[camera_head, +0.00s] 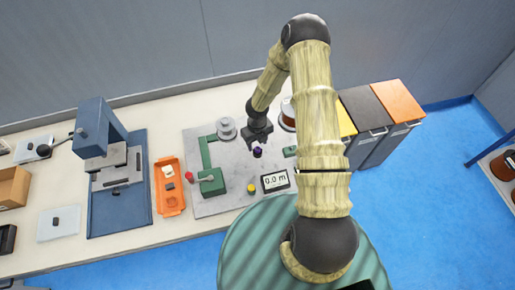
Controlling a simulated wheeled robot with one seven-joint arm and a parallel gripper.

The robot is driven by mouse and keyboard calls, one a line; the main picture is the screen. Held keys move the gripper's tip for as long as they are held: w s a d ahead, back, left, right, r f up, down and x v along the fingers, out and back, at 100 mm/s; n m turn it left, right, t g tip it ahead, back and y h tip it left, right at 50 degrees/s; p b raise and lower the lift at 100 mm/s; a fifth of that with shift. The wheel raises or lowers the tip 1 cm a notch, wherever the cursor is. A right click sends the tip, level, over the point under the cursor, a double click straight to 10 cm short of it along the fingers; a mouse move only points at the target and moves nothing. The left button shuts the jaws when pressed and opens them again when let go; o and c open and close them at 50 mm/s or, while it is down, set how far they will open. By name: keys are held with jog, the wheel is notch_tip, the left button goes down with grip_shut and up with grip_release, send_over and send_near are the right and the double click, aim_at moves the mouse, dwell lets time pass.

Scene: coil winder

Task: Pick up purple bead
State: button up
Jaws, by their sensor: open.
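The purple bead (257,152) is a small dark purple thing on the grey plate (228,199) of the coil winder, in the head view. My gripper (257,144) points down right above it. The fingers are open, and they look to be at or close around the bead's top. The picture is too small to tell whether they touch it. My arm hides part of the bench to the right.
The green winder frame (211,184), a grey spool (226,129), a yellow button (251,188) and a display (275,181) stand near my gripper. An orange tray (169,199) and a blue press (100,130) are to the left. Bins (397,101) stand to the right.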

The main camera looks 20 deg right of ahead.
jog(key=shift+f, duration=1.4)
jog(key=c, duration=1)
